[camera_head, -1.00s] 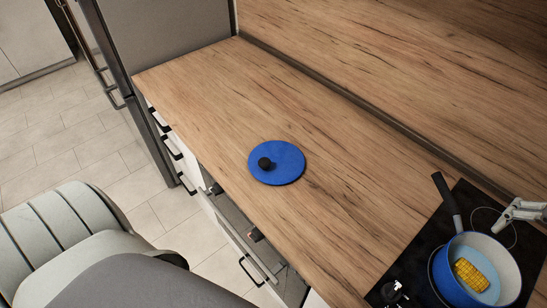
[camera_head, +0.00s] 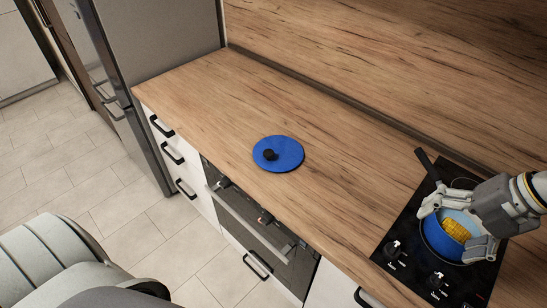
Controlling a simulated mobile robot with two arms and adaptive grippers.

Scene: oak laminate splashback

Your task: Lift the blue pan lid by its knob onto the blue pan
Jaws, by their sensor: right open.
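The blue pan lid (camera_head: 287,154) lies flat on the wooden counter, with its black knob (camera_head: 269,155) on top. The blue pan (camera_head: 436,240) stands on the black cooktop at the right, uncovered, with a piece of yellow corn (camera_head: 455,230) inside. Its dark handle (camera_head: 427,163) points up and left in the picture. My right gripper (camera_head: 453,229) is open above the pan, its fingers spread on either side of the corn and hiding parts of the rim. I cannot tell whether it touches the pan. My left gripper is not in view.
The wooden counter (camera_head: 210,100) is clear around the lid and between the lid and the cooktop (camera_head: 405,226). A splashback runs along the back. The cooktop has knobs at its front edge. A grey fridge (camera_head: 165,40) stands at the left end.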

